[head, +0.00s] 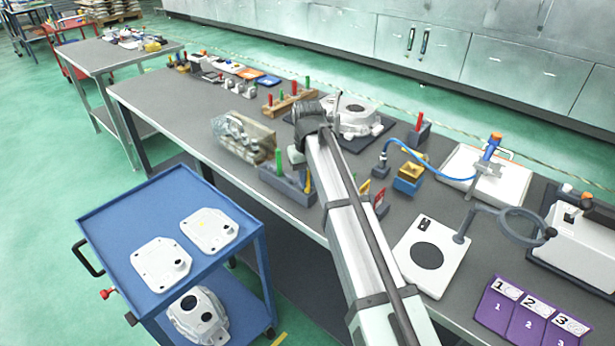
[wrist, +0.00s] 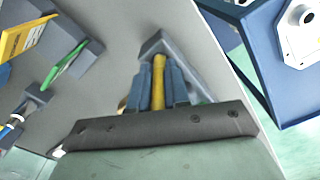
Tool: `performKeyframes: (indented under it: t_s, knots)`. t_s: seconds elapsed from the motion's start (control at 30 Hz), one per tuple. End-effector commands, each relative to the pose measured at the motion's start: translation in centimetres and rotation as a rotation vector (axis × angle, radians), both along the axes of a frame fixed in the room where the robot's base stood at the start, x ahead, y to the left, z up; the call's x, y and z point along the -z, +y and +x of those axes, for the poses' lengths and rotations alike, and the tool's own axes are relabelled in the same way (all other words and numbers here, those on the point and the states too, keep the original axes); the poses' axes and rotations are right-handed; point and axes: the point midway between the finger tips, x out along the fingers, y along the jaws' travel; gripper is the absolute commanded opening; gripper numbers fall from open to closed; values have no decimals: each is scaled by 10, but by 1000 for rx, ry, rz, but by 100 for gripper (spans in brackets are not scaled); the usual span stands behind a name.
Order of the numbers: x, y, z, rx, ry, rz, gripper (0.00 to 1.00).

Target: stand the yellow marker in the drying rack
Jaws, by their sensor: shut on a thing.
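The yellow marker (wrist: 158,82) is between the two blue-grey fingers of my gripper (wrist: 158,68) in the wrist view, and the fingers are shut on it. In the head view a sliver of the yellow marker (head: 308,182) shows below my gripper (head: 297,160). Its far end is at a grey block (head: 286,188), which also shows in the wrist view (wrist: 178,48). I cannot tell whether it sits in the block. A green marker (head: 278,160) stands upright in that block. A wooden rack (head: 290,103) with red and green upright markers stands farther back. No label shows which is the drying rack.
A clear bag of castings (head: 243,137) lies left of the grey block. A round casting (head: 355,116) is behind my gripper. Small cards (head: 364,189) and a hose stand (head: 382,165) are to the right. A blue cart (head: 115,222) stands by the bench's front edge.

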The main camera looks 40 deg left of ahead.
Motion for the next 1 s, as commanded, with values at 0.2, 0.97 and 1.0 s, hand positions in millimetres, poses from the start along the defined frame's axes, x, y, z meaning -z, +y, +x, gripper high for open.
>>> performKeyframes:
  t_s: [0.2, 0.97, 1.0]
  knots:
    - [5, 0, 0, 0, 1, -1, 0]
    - [6, 0, 0, 0, 0, 0, 46]
    - [4, 0, 0, 0, 0, 0, 46]
